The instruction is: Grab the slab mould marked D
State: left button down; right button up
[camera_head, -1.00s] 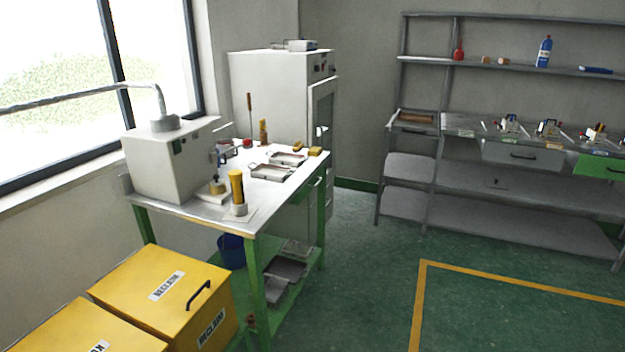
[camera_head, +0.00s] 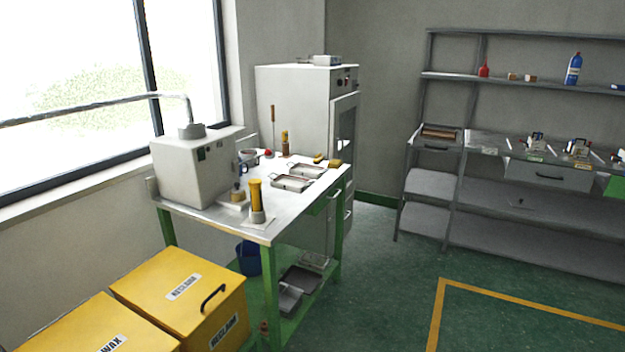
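Neither of my grippers is in the head view. No mark D can be read on anything from here. Small mould-like assemblies stand on the grey bench at the right: one (camera_head: 535,146) toward the middle of the bench and another (camera_head: 579,151) farther right. Small labels lie in front of them, too small to read. Two shallow metal trays, one (camera_head: 291,183) nearer and one (camera_head: 307,170) behind it, sit on the green-legged work table (camera_head: 215,214). I cannot tell what the trays hold.
A white box machine (camera_head: 190,172) and a yellow cylinder (camera_head: 256,196) stand on the work table. Yellow bins (camera_head: 160,285) are at the lower left. A white cabinet (camera_head: 290,100) stands behind. Green floor (camera_head: 390,285) lies open between table and shelving.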

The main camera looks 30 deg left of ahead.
aim_at(298, 185)
jog(key=i, duration=2)
jog(key=u, duration=0.8)
jog(key=i, duration=1.4)
jog(key=u, duration=1.25)
